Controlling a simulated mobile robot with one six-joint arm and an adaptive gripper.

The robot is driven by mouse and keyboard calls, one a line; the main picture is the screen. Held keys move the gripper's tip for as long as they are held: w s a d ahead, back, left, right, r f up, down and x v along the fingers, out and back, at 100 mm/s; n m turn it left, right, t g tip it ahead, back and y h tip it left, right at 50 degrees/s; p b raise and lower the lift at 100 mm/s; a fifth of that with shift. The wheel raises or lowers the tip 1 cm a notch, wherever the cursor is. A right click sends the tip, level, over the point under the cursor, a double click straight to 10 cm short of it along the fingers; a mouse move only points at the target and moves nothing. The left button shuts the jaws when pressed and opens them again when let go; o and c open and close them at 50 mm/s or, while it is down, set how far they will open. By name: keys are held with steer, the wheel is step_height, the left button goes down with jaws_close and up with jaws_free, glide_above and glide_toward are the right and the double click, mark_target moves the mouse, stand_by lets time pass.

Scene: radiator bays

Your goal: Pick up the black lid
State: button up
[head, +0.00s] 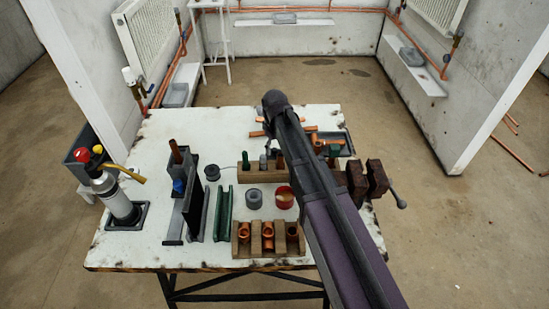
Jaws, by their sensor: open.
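I cannot pick out the black lid for certain. A small round black object (212,172) sits on the white worktop, left of the wooden block, and a thin wire seems to run from it, so it may be a spool. An open red tin (285,197) with tan contents stands near the table's middle, just left of my arm. My arm reaches over the table from the lower right. Its fingertips do not show, and the arm hides part of the worktop.
The worktop (160,135) holds a torch (112,192), upright dark plates (197,212), a green channel (224,213), a grey roll (254,198), a wooden rack of copper fittings (267,240) and a rusty vise (367,180). The worktop's back left is clear.

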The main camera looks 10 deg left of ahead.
steer(key=shift+f+b, duration=0.75)
steer(key=shift+f, duration=0.3)
steer(key=c, duration=0.9)
